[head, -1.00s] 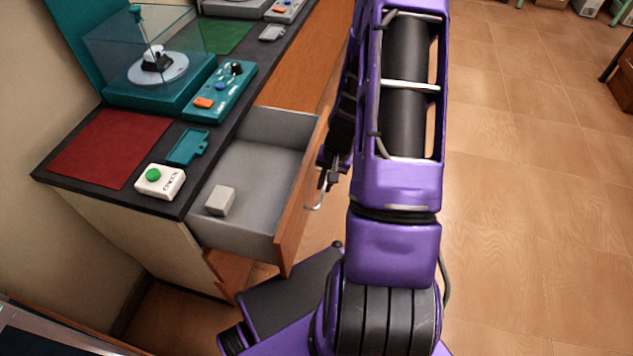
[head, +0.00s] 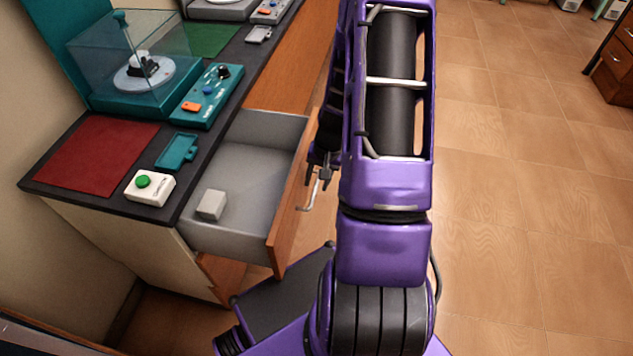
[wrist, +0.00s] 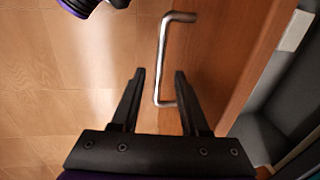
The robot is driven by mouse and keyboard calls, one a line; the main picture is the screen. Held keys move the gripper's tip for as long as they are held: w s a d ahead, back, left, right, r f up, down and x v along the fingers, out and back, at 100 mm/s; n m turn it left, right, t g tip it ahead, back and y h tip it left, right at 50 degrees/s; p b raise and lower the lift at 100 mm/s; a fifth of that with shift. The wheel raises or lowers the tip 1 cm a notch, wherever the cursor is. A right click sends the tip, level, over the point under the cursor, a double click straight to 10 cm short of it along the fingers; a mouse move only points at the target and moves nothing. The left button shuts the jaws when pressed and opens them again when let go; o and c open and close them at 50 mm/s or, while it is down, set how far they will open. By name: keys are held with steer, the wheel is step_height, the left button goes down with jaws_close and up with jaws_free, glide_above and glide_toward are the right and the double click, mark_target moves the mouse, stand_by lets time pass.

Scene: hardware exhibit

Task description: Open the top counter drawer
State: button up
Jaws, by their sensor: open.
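The top counter drawer (head: 246,166) is pulled out from the counter, with its grey inside showing and a small light grey block (head: 211,204) in it. Its wooden front (head: 290,205) carries a metal bar handle (head: 309,200). My gripper (head: 322,178) is just outside the drawer front, by the handle and partly hidden by my arm. In the wrist view my gripper (wrist: 158,78) is open, with its two fingers apart. The handle (wrist: 164,60) shows between and beyond the fingertips, and I cannot tell whether a finger touches it.
The dark countertop (head: 60,193) holds a red mat (head: 98,158), a white box with a green button (head: 149,187), a teal tray (head: 177,151), a teal control panel (head: 207,95) and a clear-covered turntable (head: 141,78).

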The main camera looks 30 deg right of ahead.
step_height(320, 180, up, 11)
steer(key=s+d+p, duration=0.1)
steer(key=shift+s+d+f+p, duration=0.2)
steer(key=shift+p, duration=0.1)
steer(key=shift+s, duration=0.15)
